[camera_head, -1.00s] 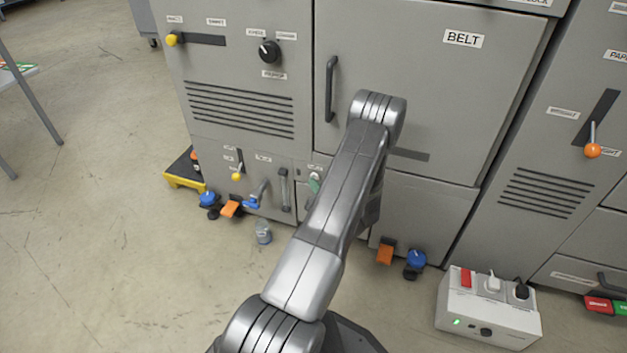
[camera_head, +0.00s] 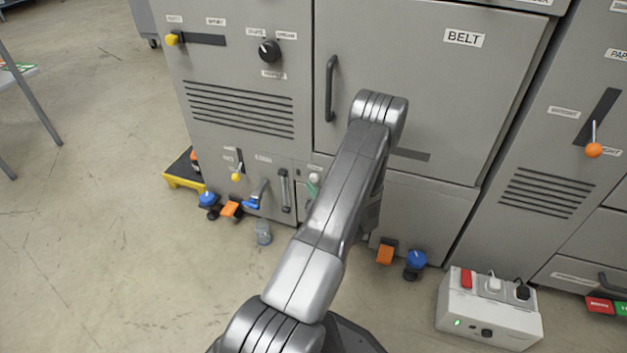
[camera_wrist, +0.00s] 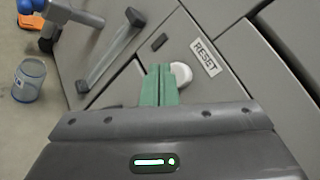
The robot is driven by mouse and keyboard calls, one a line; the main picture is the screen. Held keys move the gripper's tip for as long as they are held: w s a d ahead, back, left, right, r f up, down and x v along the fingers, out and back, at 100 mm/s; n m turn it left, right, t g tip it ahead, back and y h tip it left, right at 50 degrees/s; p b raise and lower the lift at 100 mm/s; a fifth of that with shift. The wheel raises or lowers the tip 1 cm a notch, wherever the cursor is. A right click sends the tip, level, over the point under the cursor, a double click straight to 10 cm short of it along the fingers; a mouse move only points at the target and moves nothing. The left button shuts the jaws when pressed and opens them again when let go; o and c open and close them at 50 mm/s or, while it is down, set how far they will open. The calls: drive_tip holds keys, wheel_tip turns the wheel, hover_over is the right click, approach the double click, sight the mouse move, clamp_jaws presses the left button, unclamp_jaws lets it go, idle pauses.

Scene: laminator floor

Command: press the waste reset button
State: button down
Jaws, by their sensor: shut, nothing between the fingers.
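The white round button (camera_wrist: 181,74) sits on the grey machine panel beside a RESET label (camera_wrist: 205,57) in the wrist view. My gripper (camera_wrist: 160,70) has its two green fingers shut together and empty. The fingertips overlap the left edge of the button in that view; I cannot tell whether they touch it. In the head view the small pale button (camera_head: 315,177) shows just above my green fingertips (camera_head: 313,188), partly beside my arm. The word waste is not readable on any label here.
A clear jar (camera_wrist: 29,80) stands on the floor to the left.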

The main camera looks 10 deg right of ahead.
drive_tip(key=shift+s+a+b, duration=0.2)
drive_tip(key=shift+s+a, duration=0.5)
drive_tip(key=shift+s, duration=0.3)
drive_tip(key=shift+s+a+b, duration=0.2)
drive_tip(key=shift+s+a, duration=0.45)
drive_tip(key=shift+s, duration=0.35)
drive_tip(key=shift+w, duration=0.1)
drive_tip(key=p, duration=0.1)
drive_tip(key=w+d+p, duration=0.1)
drive_tip(key=p, duration=0.1)
drive_tip(key=shift+w+d+r, duration=0.1)
drive_tip(key=shift+w+r, duration=0.15)
drive_tip(key=shift+w, duration=0.05)
drive_tip(key=shift+p, duration=0.55)
drive_tip(key=s+a+b, duration=0.1)
drive_tip(key=s+a, duration=0.2)
drive_tip(key=s, duration=0.2)
drive_tip(key=shift+a+f, duration=0.2)
drive_tip(key=shift+f, duration=0.05)
drive_tip(key=shift+w, duration=0.1)
